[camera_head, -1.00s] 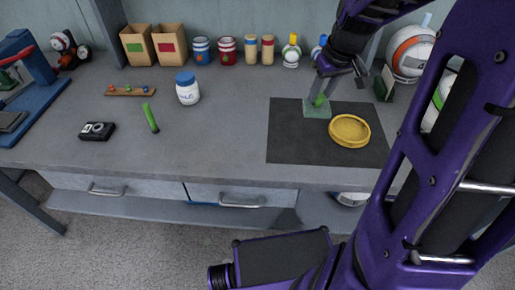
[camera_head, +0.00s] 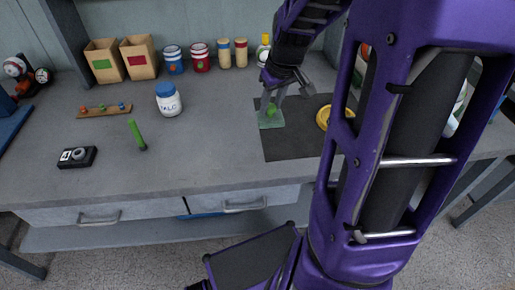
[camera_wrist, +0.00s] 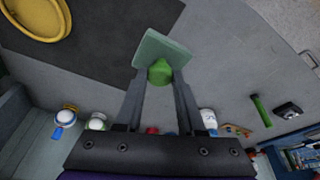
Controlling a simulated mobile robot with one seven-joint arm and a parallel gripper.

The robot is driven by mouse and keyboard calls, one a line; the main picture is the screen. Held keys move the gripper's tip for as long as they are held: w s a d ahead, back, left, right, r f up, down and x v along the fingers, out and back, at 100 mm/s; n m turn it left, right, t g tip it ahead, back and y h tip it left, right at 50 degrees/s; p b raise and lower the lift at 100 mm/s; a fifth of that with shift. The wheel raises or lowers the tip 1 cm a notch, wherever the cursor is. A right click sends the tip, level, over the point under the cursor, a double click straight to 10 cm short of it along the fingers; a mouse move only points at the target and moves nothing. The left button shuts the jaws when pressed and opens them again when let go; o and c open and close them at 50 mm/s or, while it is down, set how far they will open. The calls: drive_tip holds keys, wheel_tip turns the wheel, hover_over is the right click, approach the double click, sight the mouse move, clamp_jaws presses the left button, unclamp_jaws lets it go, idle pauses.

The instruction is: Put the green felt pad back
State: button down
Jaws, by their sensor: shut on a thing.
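The green felt pad (camera_head: 271,120) is a pale green square with a brighter green knob on top. My gripper (camera_head: 273,100) is shut on the knob and holds the pad near the left edge of the dark mat (camera_head: 290,147). In the wrist view the pad (camera_wrist: 160,50) hangs between my fingertips (camera_wrist: 159,74), tilted in the picture, beside the mat's corner. I cannot tell how high above the surface it is. A yellow round dish (camera_head: 322,116) lies on the mat, partly hidden by my arm.
A talc bottle (camera_head: 168,102), a green stick (camera_head: 137,135), a camera (camera_head: 77,157) and a wooden rack (camera_head: 104,110) stand left on the grey bench. Cardboard boxes (camera_head: 103,62), tins (camera_head: 174,60) and cylinders line the back. The bench between the talc bottle and mat is clear.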

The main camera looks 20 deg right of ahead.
drive_tip(key=shift+a+f, duration=0.1)
drive_tip(key=shift+f, duration=0.05)
wheel_tip(320, 180, down, 10)
drive_tip(key=b, duration=0.2)
drive_tip(key=shift+b, duration=0.4)
drive_tip(key=c, duration=0.5)
unclamp_jaws()
drive_tip(key=p+v, duration=0.3)
drive_tip(key=v, duration=0.9)
drive_tip(key=shift+p, duration=0.3)
